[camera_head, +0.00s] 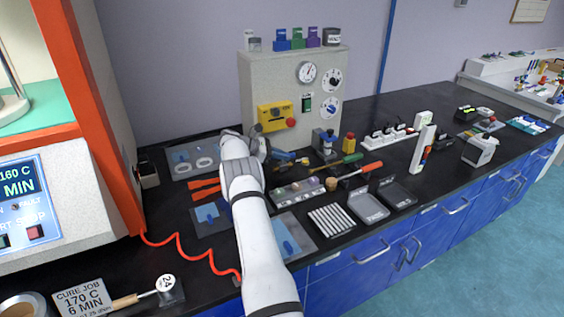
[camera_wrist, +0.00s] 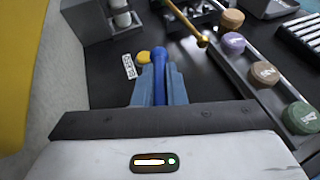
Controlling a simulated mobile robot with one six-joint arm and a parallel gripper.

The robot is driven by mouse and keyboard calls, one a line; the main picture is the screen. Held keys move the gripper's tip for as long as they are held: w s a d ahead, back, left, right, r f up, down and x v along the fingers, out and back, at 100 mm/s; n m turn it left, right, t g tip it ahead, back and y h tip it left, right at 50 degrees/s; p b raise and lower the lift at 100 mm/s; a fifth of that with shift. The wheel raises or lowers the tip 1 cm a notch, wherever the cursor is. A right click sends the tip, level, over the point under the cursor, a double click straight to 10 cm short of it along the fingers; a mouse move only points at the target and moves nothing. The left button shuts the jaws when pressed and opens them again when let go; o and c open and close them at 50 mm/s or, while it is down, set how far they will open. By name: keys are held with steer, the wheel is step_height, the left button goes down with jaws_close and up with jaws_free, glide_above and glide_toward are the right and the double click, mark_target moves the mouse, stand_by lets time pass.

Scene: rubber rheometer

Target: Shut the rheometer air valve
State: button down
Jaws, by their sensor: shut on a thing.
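My gripper (camera_wrist: 158,88) is shut on a blue handle (camera_wrist: 159,62), seen upright between the two grey-blue fingers in the wrist view. I take this handle to be the air valve's lever. A yellow rounded part (camera_wrist: 143,57) and a small white printed tag (camera_wrist: 129,67) lie just left of the handle's far end. In the head view my gripper (camera_head: 276,155) is low over the black bench, in front of the grey panel box (camera_head: 262,88). The valve body is mostly hidden there by my wrist and fingers.
The panel box carries gauges and a yellow unit (camera_head: 274,116) with a red knob. A grey rack (camera_head: 297,192) of round samples lies close to the right of my gripper. An orange machine stands left.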

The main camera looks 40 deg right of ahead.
steer(key=shift+f+m+y+b, duration=0.15)
steer(key=shift+m+y+b, duration=0.15)
steer(key=c, duration=1.5)
jaws_free()
steer(key=shift+g, duration=0.3)
